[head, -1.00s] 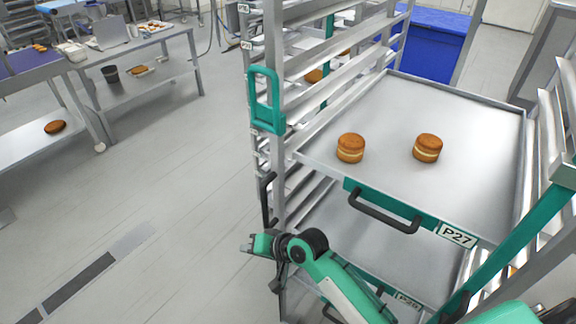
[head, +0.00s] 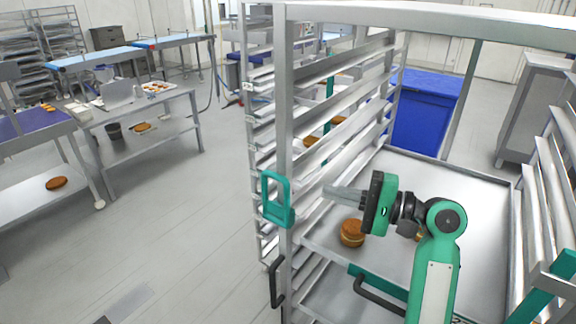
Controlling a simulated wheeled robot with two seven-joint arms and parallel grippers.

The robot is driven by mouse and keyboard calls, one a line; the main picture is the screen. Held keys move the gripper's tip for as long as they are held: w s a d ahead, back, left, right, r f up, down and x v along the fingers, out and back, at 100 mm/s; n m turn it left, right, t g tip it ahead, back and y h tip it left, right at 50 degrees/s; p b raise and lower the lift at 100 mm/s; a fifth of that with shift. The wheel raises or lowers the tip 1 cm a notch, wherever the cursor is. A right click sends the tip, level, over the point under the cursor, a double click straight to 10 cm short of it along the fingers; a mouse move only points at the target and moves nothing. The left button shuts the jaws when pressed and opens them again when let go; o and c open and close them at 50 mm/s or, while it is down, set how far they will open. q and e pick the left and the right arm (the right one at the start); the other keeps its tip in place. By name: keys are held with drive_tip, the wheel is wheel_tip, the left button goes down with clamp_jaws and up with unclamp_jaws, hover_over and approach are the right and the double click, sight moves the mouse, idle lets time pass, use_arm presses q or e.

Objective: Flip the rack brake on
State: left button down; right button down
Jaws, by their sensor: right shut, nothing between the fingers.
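The metal rack (head: 345,12) stands in front of me, to the right of centre. Its left front upright carries a teal loop (head: 277,200) and, lower down, a black handle-like bar (head: 275,283). I cannot tell which part, if either, is the brake; the foot of the rack is out of frame. My right gripper (head: 328,192) is shut and empty, pointing left above the tray. In the picture its tips are a little right of the upright and the teal loop, apart from the loop. My left gripper is out of view.
A pulled-out tray (head: 475,200) with a black front handle (head: 378,300) holds a filled round (head: 352,233); another is mostly behind my arm. A blue bin (head: 425,115) stands behind the rack. A steel table (head: 150,100) is at left. The floor left of the rack is clear.

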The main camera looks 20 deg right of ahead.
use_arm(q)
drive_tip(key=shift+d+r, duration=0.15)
use_arm(e)
drive_tip(key=x, duration=0.6)
drive_tip(key=r+x, duration=0.1)
drive_tip(key=x, duration=0.2)
drive_tip(key=shift+w+d+r, duration=0.1)
drive_tip(key=shift+w+d, duration=0.05)
drive_tip(key=shift+w, duration=0.2)
idle(0.4)
